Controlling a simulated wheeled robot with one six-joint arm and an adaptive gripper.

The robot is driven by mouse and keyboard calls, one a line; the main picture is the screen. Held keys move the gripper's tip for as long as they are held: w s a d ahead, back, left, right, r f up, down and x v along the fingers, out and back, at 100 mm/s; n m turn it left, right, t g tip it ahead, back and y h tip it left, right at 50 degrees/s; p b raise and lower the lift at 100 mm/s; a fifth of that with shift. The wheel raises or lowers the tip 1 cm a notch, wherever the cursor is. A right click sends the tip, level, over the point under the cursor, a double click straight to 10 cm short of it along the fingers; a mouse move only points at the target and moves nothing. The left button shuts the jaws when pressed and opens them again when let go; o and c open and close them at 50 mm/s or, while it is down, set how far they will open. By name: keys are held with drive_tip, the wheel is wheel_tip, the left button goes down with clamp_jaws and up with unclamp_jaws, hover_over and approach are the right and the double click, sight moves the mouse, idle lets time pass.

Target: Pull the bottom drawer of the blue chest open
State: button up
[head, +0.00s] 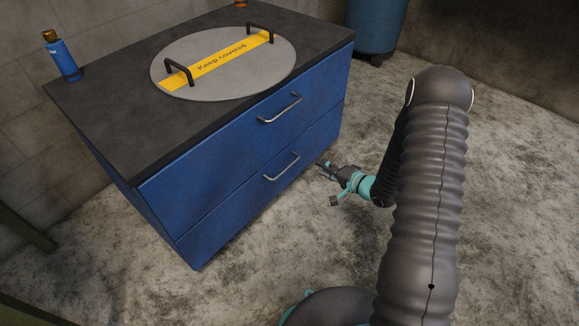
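The blue chest (130,185) stands ahead of me at the left and centre, with a dark top. It has two drawers, both closed. The bottom drawer (235,215) has a silver bar handle (282,167). The top drawer (220,145) has a like handle (280,108) above it. My gripper (326,172) is at the end of my dark arm, to the right of the bottom handle and apart from it. Its fingers point left toward the chest front. They are small in view, and I cannot tell how far apart they are.
A round grey lid (225,80) with a yellow "Keep covered" strip lies on the chest top. A blue bottle (63,59) stands at its left corner. A blue barrel (375,25) stands behind at the right. The concrete floor (300,240) before the chest is clear.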

sight(290, 164)
drive_tip(key=shift+m+y, duration=0.6)
drive_tip(key=shift+y, duration=0.2)
drive_tip(key=w+a+f, duration=0.2)
drive_tip(key=a, duration=0.2)
drive_tip(key=w+a+f, duration=0.1)
drive_tip(key=w+a, duration=0.1)
drive_tip(key=a, duration=0.2)
drive_tip(key=w+a+f, duration=0.2)
drive_tip(key=a, duration=0.2)
drive_tip(key=shift+f, duration=0.3)
clamp_jaws()
